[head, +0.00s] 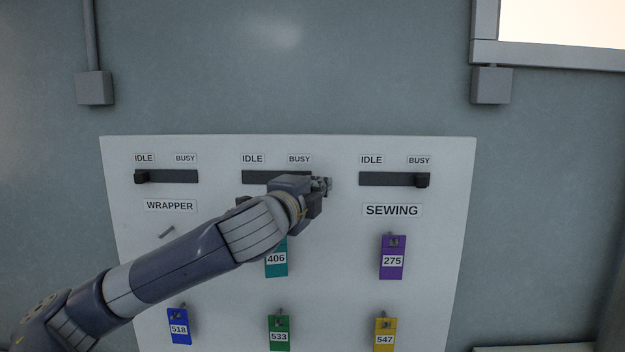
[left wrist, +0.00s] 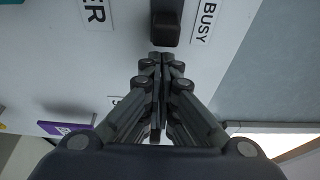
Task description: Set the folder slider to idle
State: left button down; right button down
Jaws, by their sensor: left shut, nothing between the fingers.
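A white panel (head: 420,290) on the wall carries three sliders in dark slots. The middle slot (head: 262,177) has IDLE at its left and BUSY at its right; my left arm hides its name label and its knob in the head view. In the left wrist view a dark knob (left wrist: 166,30) sits beside a BUSY label, with a label ending in "ER" nearby. My left gripper (head: 326,186) is at the right end of the middle slot. Its shut, empty fingertips (left wrist: 162,58) are just short of the knob; contact is unclear. My right gripper is out of view.
The wrapper knob (head: 141,177) is at IDLE and the sewing knob (head: 422,180) at BUSY. Numbered tags hang below, including a purple 275 tag (head: 392,258), a teal 406 tag (head: 277,262) and a blue 518 tag (head: 179,327). A bare peg (head: 166,232) sits under WRAPPER.

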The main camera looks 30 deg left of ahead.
pick_arm(q)
jog(key=shift+s+a, duration=0.2)
jog(key=shift+a, duration=0.1)
jog(key=shift+w+f, duration=0.1)
jog(key=shift+w, duration=0.05)
